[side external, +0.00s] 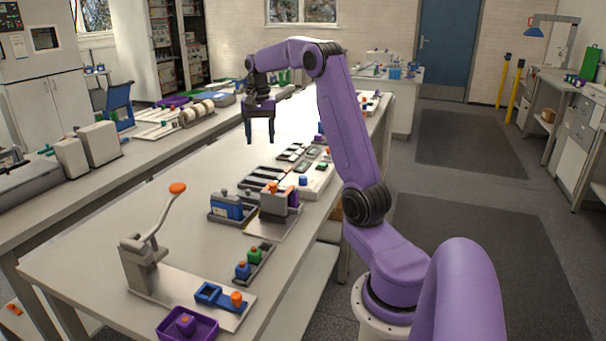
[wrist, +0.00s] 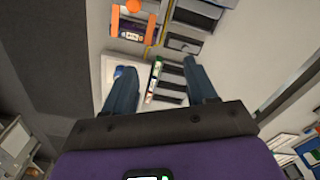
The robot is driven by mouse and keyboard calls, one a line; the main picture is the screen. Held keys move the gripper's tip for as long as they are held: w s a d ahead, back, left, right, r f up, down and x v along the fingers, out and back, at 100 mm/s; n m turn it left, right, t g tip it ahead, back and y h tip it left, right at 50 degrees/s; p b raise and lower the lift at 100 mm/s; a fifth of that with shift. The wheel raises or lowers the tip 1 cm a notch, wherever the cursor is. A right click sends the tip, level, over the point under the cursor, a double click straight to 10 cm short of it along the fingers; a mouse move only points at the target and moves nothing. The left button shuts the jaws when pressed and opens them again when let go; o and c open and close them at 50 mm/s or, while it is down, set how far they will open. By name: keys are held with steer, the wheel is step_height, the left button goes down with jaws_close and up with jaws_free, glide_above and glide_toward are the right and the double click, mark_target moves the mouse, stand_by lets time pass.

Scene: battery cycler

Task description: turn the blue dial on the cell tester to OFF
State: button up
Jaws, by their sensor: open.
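The blue dial (side external: 303,180) sits on a pale panel (side external: 319,184), which appears to be the cell tester, near the right edge of the table. In the wrist view the dial (wrist: 119,71) is partly covered by the left finger. Its pointer and the OFF mark are too small to read. My gripper (side external: 260,141) is open and empty, fingers down, above the table and farther back than the dial. In the wrist view the gripper (wrist: 158,66) has its fingers well apart, with dark slots between and beyond them.
Black slotted trays (side external: 262,180) lie left of the panel. A grey device with an orange top (side external: 272,188) and a blue box (side external: 228,207) stand nearer. A lever press (side external: 140,262) and purple tray (side external: 187,325) are at the front. The table's middle left is clear.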

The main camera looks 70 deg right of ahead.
mark_target(303, 177)
steer(key=s+d+m, duration=0.3)
steer(key=s+d, duration=0.1)
steer(key=d, duration=0.3)
steer(key=s+d+m, duration=0.3)
steer(key=s+d, duration=0.1)
steer(key=d, duration=0.3)
step_height(303, 177, down, 18)
steer(key=shift+w+d+r, duration=0.1)
steer(key=shift+w+r, duration=0.05)
steer(key=shift+r, duration=0.05)
steer(key=c, duration=1.1)
